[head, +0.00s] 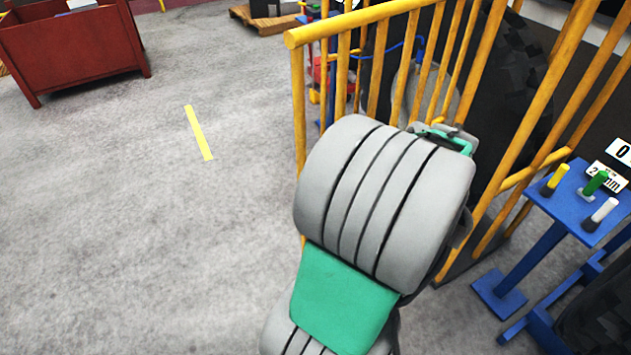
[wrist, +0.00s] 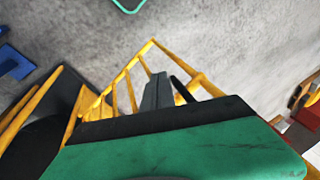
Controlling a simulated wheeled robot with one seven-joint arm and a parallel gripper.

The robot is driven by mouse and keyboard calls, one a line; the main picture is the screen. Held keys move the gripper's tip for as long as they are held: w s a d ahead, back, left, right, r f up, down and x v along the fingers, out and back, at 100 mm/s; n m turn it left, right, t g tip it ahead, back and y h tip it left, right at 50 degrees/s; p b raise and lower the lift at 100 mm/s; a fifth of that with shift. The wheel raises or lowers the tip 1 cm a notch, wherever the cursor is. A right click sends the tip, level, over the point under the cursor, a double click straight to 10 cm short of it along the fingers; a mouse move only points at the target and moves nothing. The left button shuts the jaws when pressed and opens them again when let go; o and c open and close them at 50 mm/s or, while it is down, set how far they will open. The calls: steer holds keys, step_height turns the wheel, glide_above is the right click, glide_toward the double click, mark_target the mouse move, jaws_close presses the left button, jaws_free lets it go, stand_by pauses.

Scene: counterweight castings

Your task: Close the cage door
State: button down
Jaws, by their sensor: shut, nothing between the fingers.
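The yellow barred cage panel (head: 345,27), which I take to be the cage door, stands upright behind my arm in the head view. Its top rail runs from the upper left toward the top middle, and my arm hides much of its lower part. More yellow bars (head: 560,85) stand to the right. The barred panel also shows in the wrist view (wrist: 128,85), beyond my gripper. My gripper (wrist: 168,82) is shut and empty, close to the bars. I cannot tell whether it touches them. In the head view its fingers are hidden behind my arm.
A large dark tyre (head: 515,90) stands behind the bars. A blue stand (head: 565,195) with yellow, green and white handles is at the right. A red bin (head: 75,50) and a wooden pallet (head: 268,20) are at the back. The grey floor at left is clear around a yellow strip (head: 199,132).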

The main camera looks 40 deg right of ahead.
step_height(320, 180, up, 10)
steer(key=w+a+n+t+y, duration=0.2)
steer(key=n+y, duration=0.1)
steer(key=n, duration=2)
steer(key=w+a+f+b, duration=0.2)
steer(key=w+a+f, duration=0.1)
steer(key=w+f, duration=0.4)
steer(key=shift+w+a+f+b, duration=0.2)
steer(key=shift+w+b, duration=0.15)
steer(key=shift+w, duration=0.75)
steer(key=shift+w, duration=0.1)
